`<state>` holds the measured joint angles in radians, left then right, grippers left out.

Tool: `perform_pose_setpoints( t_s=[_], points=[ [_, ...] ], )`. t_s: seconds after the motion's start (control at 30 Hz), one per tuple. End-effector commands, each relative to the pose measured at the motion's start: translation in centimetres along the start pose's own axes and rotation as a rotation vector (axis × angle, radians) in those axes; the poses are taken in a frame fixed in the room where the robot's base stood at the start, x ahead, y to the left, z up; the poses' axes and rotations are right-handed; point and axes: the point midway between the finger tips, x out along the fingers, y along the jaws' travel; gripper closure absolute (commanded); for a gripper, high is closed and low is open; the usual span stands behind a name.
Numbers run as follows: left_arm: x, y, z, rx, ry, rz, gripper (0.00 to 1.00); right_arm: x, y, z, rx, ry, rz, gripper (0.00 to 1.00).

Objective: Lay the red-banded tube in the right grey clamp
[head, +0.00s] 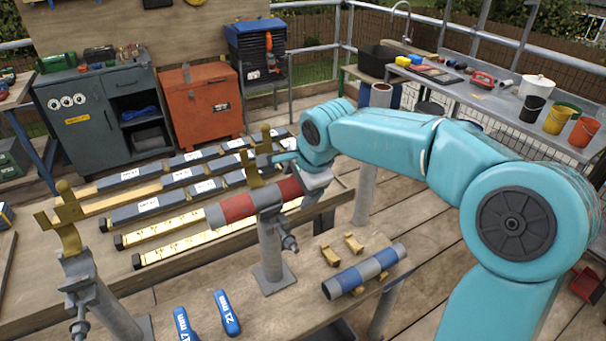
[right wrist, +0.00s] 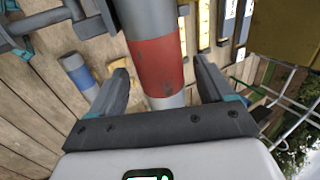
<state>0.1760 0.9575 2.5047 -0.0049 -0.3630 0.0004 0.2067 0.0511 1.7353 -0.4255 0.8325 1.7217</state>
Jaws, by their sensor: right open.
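The red-banded tube (head: 238,208), grey with red bands, lies roughly level across the top of the right grey clamp (head: 270,250), a stand with a brass upright (head: 249,170). Its left end sticks out free. Whether it is fully seated is hard to tell. My left gripper is out of view.
Another grey clamp with a brass top (head: 68,225) stands at the left. Two blue-handled tools (head: 227,312) lie in front. Dark and yellow bars (head: 190,240) lie behind the tube.

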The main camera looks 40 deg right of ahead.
Motion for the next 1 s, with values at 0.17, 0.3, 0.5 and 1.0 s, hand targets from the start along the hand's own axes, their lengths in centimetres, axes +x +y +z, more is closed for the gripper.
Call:
perform_pose_setpoints(
  t_s=[0.17, 0.3, 0.5, 1.0],
  points=[
    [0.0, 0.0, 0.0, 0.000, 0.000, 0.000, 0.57, -2.9, -0.1, 0.0, 0.001, -0.001, -0.008, 0.19],
    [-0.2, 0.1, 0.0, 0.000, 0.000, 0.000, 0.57, -6.7, -0.2, 0.0, 0.000, -0.001, -0.010, 0.19],
    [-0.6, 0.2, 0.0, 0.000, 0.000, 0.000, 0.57, -11.9, -0.2, 0.0, 0.000, -0.002, -0.010, 0.19],
    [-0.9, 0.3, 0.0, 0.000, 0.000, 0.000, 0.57, -16.3, 0.0, 0.0, 0.001, -0.001, -0.004, 0.19]
  ],
)
